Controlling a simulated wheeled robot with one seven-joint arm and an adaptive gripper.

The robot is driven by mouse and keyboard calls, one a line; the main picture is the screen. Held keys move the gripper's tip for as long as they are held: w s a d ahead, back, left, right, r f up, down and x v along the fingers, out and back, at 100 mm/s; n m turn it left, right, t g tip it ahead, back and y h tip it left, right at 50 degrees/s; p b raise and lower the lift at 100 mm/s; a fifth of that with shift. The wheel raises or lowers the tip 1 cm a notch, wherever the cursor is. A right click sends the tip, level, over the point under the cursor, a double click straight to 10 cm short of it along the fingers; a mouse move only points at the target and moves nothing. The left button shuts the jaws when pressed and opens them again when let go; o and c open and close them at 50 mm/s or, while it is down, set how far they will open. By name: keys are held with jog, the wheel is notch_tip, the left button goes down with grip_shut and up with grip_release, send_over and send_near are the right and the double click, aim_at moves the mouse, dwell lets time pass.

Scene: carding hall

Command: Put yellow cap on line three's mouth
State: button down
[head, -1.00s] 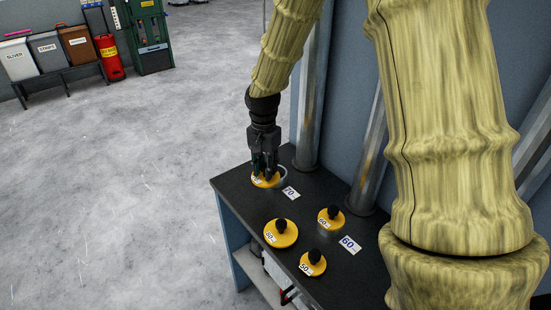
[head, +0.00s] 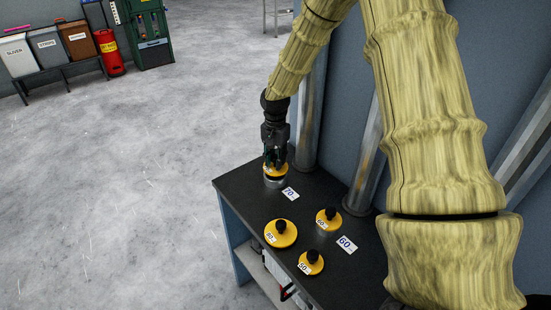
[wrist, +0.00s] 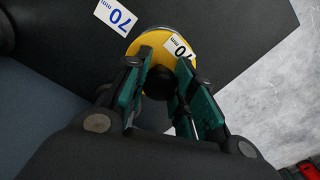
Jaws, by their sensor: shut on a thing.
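My gripper (head: 275,160) is shut on the black knob of a yellow cap (head: 269,171) at the far end of the dark bench. The cap is over a round metal mouth (head: 275,182) beside a "70 mm" tag (head: 290,194). A band of the metal shows below the cap; I cannot tell whether the cap rests on it or is just above. In the wrist view, my gripper's green-padded fingers (wrist: 160,85) straddle the knob, and the yellow cap (wrist: 151,42) shows a white label, partly hidden.
On the bench (head: 240,186) are a yellow cap marked 80 (head: 288,241), one marked 50 (head: 314,270), and one (head: 334,226) on a metal mouth by a "60 mm" tag (head: 347,245). Metal pipes (head: 367,170) rise along the wall. The floor at left is clear.

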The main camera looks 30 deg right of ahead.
aim_at(275, 156)
jog(key=shift+f, duration=0.4)
jog(key=shift+f, duration=0.65)
jog(key=c, duration=1.2)
grip_release()
jog(key=shift+r+b, duration=1.85)
jog(key=shift+r, duration=4.8)
